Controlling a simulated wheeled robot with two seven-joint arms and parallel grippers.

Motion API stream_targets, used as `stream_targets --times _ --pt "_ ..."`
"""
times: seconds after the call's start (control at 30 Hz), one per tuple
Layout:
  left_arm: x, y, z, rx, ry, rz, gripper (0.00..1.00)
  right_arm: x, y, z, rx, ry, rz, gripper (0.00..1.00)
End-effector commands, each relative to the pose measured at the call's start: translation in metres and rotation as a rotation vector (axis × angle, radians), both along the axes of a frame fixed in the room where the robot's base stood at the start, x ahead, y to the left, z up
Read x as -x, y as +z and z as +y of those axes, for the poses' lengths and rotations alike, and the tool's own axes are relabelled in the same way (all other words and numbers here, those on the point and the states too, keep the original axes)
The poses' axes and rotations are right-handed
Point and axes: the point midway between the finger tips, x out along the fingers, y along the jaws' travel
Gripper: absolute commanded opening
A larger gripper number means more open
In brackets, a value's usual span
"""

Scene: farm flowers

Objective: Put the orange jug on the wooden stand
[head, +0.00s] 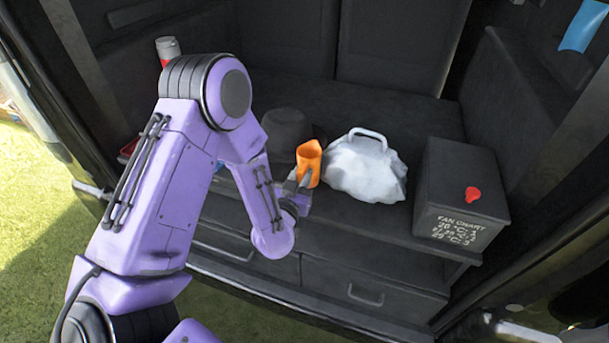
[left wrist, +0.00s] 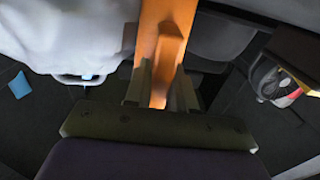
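The orange jug (head: 309,158) is upright over the front part of the dark shelf, left of a white sack. My left gripper (head: 298,184) is at its near side. In the left wrist view the jug (left wrist: 168,22) rises ahead of the gripper (left wrist: 163,90), and its handle lies between the two fingers with little gap, so the gripper looks shut on it. I cannot tell whether the jug's base touches the shelf. I cannot make out a wooden stand in either view. My right gripper is not in view.
The white sack (head: 366,168) stands right of the jug. A black box (head: 461,190) with a red item (head: 473,193) on top is farther right. A dark rounded object (head: 287,130) is behind the jug. A red-and-grey can (head: 167,48) stands far left. Drawers (head: 365,293) are below the shelf.

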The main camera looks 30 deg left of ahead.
Motion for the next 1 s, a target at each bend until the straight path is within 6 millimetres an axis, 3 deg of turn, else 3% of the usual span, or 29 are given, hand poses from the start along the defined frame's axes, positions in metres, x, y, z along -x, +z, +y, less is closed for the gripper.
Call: stream_targets --times 0.07,0.47,0.67,1.0 --pt "0.000 0.000 0.000 0.000 0.000 0.000 0.00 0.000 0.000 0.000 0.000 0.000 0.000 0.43" --pt "0.000 0.005 0.000 -0.001 0.000 -0.002 0.00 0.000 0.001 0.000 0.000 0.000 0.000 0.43" --pt "0.000 0.032 0.000 -0.001 0.000 -0.004 0.00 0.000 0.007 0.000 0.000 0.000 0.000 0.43" --pt "0.037 0.081 0.014 -0.002 0.000 -0.001 0.00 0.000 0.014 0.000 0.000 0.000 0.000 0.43"
